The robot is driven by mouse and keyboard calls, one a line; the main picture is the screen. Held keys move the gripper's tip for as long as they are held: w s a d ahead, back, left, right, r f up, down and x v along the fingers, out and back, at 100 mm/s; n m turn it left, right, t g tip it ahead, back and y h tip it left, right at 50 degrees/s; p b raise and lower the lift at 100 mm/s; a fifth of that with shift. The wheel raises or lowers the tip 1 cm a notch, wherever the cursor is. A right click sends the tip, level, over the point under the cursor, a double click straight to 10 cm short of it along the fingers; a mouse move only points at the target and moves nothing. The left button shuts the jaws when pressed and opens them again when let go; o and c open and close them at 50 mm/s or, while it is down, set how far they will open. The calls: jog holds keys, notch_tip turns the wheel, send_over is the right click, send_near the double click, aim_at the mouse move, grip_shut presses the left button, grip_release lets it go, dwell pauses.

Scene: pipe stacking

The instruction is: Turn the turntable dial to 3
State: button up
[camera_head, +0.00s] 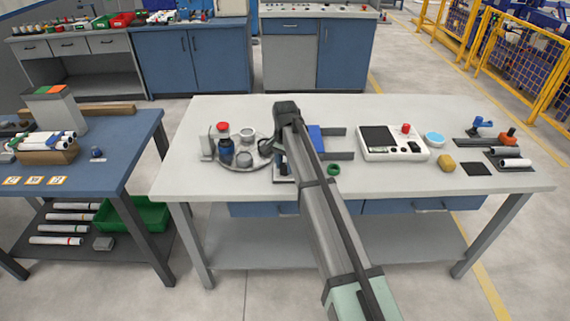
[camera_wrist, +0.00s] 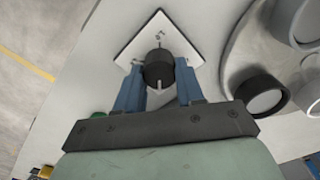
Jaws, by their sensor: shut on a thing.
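The dial is a black round knob (camera_wrist: 159,67) on a square white plate (camera_wrist: 140,45) in the wrist view. A white pointer line on the knob points toward the bottom of that picture. Small marks stand at the plate's top, left and right; they are too blurred to read surely. My gripper (camera_wrist: 160,76) has its blue fingers shut on the knob, one on each side. The turntable (camera_head: 236,163) is a round grey disc left of my arm in the head view; its edge also shows in the wrist view (camera_wrist: 236,55). My arm hides much of the dial plate in the head view.
The front table edge is clear.

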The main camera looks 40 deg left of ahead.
aim_at(285, 165)
jog(key=o, duration=1)
jog(key=shift+o, duration=0.2)
notch_tip(285, 165, up, 14)
jog(key=shift+f, duration=0.1)
dwell(0.6)
